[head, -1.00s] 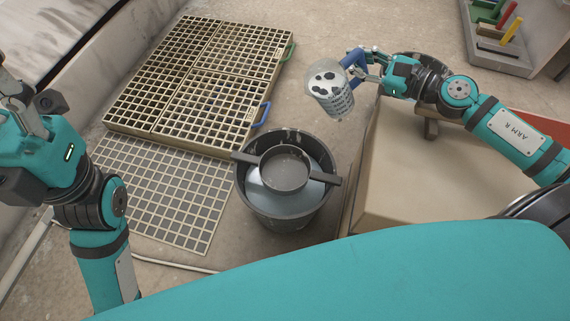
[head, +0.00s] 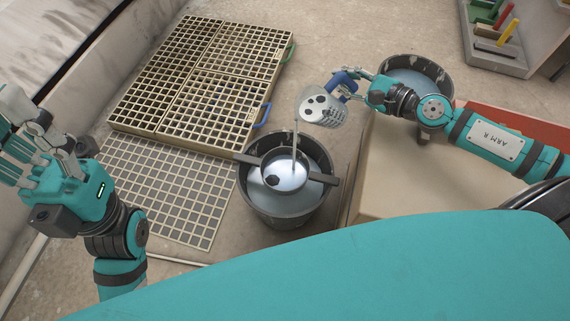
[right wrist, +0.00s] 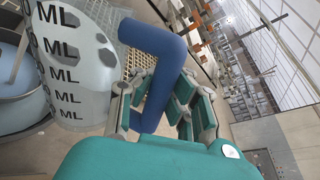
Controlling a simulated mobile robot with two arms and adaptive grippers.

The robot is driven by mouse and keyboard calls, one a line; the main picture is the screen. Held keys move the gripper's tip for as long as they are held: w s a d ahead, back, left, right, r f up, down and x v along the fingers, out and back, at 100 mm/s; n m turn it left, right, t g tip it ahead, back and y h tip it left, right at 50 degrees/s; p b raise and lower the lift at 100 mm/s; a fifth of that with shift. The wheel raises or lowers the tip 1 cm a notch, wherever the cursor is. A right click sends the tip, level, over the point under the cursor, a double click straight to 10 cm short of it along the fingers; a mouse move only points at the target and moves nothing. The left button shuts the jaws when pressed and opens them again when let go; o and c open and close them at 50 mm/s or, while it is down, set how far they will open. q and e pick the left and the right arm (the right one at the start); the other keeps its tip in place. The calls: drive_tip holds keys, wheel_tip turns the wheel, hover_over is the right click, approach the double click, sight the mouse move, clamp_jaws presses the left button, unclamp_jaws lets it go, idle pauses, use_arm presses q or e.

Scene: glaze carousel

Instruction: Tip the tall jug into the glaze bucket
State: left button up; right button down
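My right gripper (head: 356,80) is shut on the blue handle of the tall jug (head: 320,110). The jug is whitish with printed marks and dark patches at its mouth. It is tipped to the left, and a thin pale stream falls from its lip. In the right wrist view the fingers (right wrist: 160,105) close around the handle beside the jug (right wrist: 75,65), which bears "ML" marks. The stream lands in a sieve (head: 285,172) resting across the glaze bucket (head: 285,207). Pale liquid and a dark lump lie in the sieve. My left gripper (head: 22,130) is empty and open at the left edge.
Slatted grid racks (head: 195,85) with blue and green handles lie behind the bucket. A flat grid mat (head: 170,195) lies to its left. A second bucket (head: 418,72) stands behind my right arm. A beige box surface (head: 400,175) is at the right.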

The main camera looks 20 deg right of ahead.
drive_tip(key=shift+a+f+p, duration=0.1)
drive_tip(key=shift+a+p, duration=0.1)
drive_tip(key=shift+p, duration=0.25)
drive_tip(key=shift+a+f+n+p, duration=0.25)
drive_tip(key=shift+f+n+p, duration=0.25)
drive_tip(key=shift+p, duration=0.25)
